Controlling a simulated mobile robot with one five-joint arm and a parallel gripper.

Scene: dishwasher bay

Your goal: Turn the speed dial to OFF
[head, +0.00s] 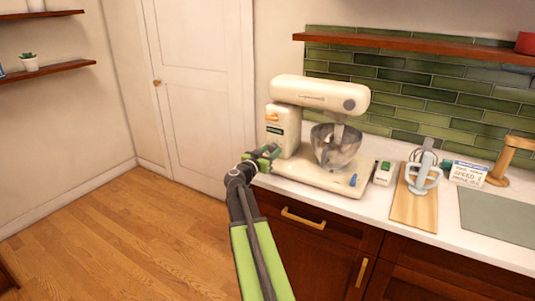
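A cream stand mixer (318,92) stands on the white counter with a metal bowl (335,146) under its head. A round grey disc (349,104) shows on the head's front end, and a small blue part (353,180) on the base. I cannot tell whether either is the speed dial, and no OFF mark is readable. My gripper (266,153) is at the lower left side of the mixer's column, very close to it. Contact cannot be told. My gripper hides part of the column's lower side. Its fingers are too small to tell whether they are open or shut.
A wooden shelf (400,46) hangs above. The floor (130,240) at left is clear.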

